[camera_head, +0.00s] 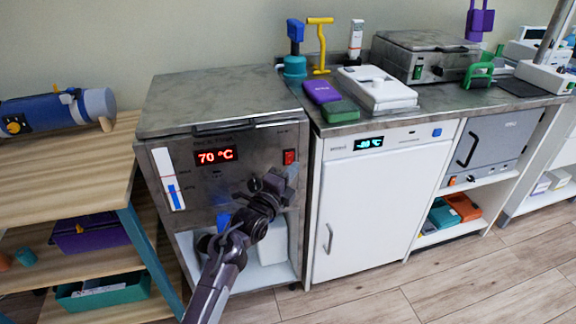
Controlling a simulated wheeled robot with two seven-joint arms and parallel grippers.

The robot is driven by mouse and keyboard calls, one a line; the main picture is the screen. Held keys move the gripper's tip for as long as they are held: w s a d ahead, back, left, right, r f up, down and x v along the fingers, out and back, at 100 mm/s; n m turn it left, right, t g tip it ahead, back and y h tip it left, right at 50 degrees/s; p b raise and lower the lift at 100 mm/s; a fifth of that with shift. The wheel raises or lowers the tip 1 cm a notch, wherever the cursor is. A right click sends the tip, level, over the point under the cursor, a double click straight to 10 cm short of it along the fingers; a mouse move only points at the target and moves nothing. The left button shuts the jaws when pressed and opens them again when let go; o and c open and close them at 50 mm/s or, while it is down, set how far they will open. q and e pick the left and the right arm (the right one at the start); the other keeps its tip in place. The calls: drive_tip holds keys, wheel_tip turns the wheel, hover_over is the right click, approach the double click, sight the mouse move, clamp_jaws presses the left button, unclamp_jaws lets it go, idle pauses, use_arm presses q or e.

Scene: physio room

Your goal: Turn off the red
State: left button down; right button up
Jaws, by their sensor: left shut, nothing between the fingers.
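A grey metal hot pack unit (165,135) stands left of the middle, with a red lit display (216,156) reading 70 °C. A red rocker switch (289,157) sits at the right of its front panel; its position is too small to tell. My left gripper (281,176) is shut and empty, just below the red switch and in front of the panel. Whether it touches the panel I cannot tell. My left arm comes up from the bottom and hides part of the unit's lower front. My right gripper is not in view.
A white cabinet (365,205) with a -80 °C display stands to the right. A wooden shelf unit (60,185) with a blue device (60,108) is at the left. The counter holds a purple box (322,92) and other equipment. The wooden floor (470,285) is clear at the lower right.

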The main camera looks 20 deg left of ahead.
sight(290, 158)
use_arm(q)
drive_tip(key=shift+w+a+r, duration=0.15)
drive_tip(key=shift+w+a, duration=0.7)
drive_tip(key=shift+w, duration=0.2)
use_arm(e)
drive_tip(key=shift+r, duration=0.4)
use_arm(q)
drive_tip(key=shift+w+a+r+p, duration=0.1)
drive_tip(key=shift+w+r+p, duration=0.1)
drive_tip(key=shift+p, duration=0.25)
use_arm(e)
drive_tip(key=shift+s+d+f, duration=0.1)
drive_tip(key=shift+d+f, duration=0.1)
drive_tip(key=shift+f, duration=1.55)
